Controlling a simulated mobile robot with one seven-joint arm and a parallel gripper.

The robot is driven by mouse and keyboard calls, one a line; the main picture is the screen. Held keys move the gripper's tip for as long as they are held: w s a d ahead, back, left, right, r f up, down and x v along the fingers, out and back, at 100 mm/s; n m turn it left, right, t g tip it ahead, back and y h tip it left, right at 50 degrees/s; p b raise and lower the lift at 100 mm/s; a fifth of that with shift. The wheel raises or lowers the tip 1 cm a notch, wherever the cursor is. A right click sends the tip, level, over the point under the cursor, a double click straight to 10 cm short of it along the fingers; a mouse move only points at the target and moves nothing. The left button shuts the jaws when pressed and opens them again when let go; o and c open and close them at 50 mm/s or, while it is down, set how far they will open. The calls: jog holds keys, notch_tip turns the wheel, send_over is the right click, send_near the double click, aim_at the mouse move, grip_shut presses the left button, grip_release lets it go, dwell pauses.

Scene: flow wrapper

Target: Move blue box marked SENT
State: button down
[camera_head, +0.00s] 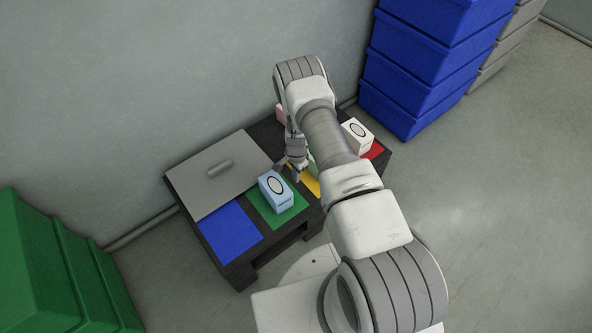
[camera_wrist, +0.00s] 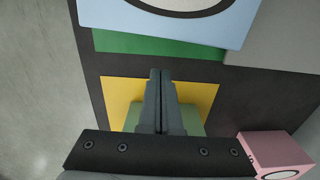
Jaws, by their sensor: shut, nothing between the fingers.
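The light blue box (camera_head: 275,192) stands on the green patch (camera_head: 290,212) of the low black table. It has a dark-ringed white oval on top; its lettering is too small to read. In the wrist view part of the blue box (camera_wrist: 100,14) fills the top edge. My gripper (camera_head: 292,167) is just beyond the box, towards the back right, and apart from it. In the wrist view the two fingers of my gripper (camera_wrist: 161,73) are together and empty, pointing towards the blue box over the yellow patch (camera_wrist: 204,94).
A pale green box (camera_wrist: 190,118) is partly hidden under my fingers. A pink box (camera_wrist: 276,152) and a white box (camera_head: 357,135) stand nearby. A grey lid-like plate with a handle (camera_head: 205,182) lies left. The blue patch (camera_head: 230,232) is bare. Blue crates (camera_head: 425,75) are stacked behind right.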

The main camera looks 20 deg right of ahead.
jog(key=shift+s+a+r, duration=0.1)
jog(key=shift+s+a, duration=0.15)
jog(key=shift+a, duration=0.35)
jog(key=shift+s+a+f, duration=0.1)
jog(key=shift+s+a, duration=0.15)
jog(key=shift+a, duration=0.4)
jog(key=shift+s+a+r, duration=0.1)
jog(key=shift+s+a, duration=0.15)
jog(key=shift+a, duration=0.35)
jog(key=s+a, duration=0.2)
jog(key=a, duration=0.4)
jog(key=s+a+b, duration=0.1)
jog(key=s+a, duration=0.2)
jog(key=a, duration=0.4)
jog(key=s+a, duration=0.2)
jog(key=a, duration=0.4)
jog(key=shift+s+a+b, duration=0.2)
jog(key=shift+s+b, duration=0.15)
jog(key=shift+b, duration=0.05)
